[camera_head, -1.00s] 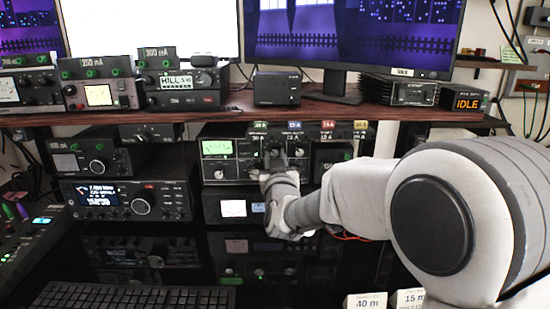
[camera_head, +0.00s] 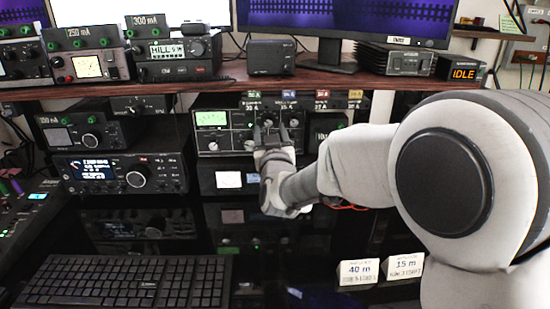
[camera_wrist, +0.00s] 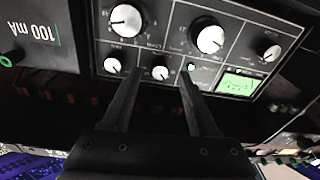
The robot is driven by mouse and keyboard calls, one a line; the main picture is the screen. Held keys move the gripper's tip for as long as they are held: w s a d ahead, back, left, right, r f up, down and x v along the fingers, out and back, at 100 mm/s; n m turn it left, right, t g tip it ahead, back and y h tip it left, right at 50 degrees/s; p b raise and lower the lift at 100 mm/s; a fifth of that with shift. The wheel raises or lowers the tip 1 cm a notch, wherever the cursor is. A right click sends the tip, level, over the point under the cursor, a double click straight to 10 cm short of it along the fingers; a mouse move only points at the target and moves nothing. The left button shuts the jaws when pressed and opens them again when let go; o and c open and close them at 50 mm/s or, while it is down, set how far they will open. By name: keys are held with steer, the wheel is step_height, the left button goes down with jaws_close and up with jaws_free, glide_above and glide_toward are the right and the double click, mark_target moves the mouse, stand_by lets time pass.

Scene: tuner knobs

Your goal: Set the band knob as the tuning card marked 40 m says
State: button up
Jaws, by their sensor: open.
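The tuner (camera_head: 211,131) is a dark panel with a green-lit meter and several white knobs, under the shelf. In the wrist view it is upside down, with two large knobs (camera_wrist: 209,37) (camera_wrist: 126,20) and smaller knobs (camera_wrist: 112,65) (camera_wrist: 272,53). The knob labels are too small to read, so I cannot tell which is the band knob. My gripper (camera_head: 267,134) is open in front of the panel. In the wrist view a small knob (camera_wrist: 160,73) appears between its fingertips (camera_wrist: 158,76); contact is not visible. The 40 m card (camera_head: 360,273) stands at lower right; its small print is unreadable.
A 15 m card (camera_head: 404,267) stands beside the 40 m card. A radio (camera_head: 120,174) sits left of the tuner, and a keyboard (camera_head: 125,283) lies in front. The shelf edge (camera_head: 150,88) runs above the tuner. A box marked 100 mA (camera_wrist: 35,35) adjoins the panel.

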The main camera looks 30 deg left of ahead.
steer(key=p+v, duration=0.1)
steer(key=v, duration=1.4)
steer(key=shift+s+p, duration=0.2)
steer(key=shift+p, duration=0.1)
steer(key=shift+w+d+r, duration=0.1)
steer(key=shift+d, duration=0.05)
steer(key=w+d+m+g+h, duration=0.25)
steer(key=d+g+h, duration=0.25)
steer(key=d, duration=1.3)
steer(key=s+d+f+m+g+h, duration=0.2)
steer(key=s+d+m+g+h, duration=0.35)
steer(key=s+d, duration=1.3)
step_height(320, 180, up, 22)
steer(key=w+p, duration=0.1)
steer(key=p, duration=2.1)
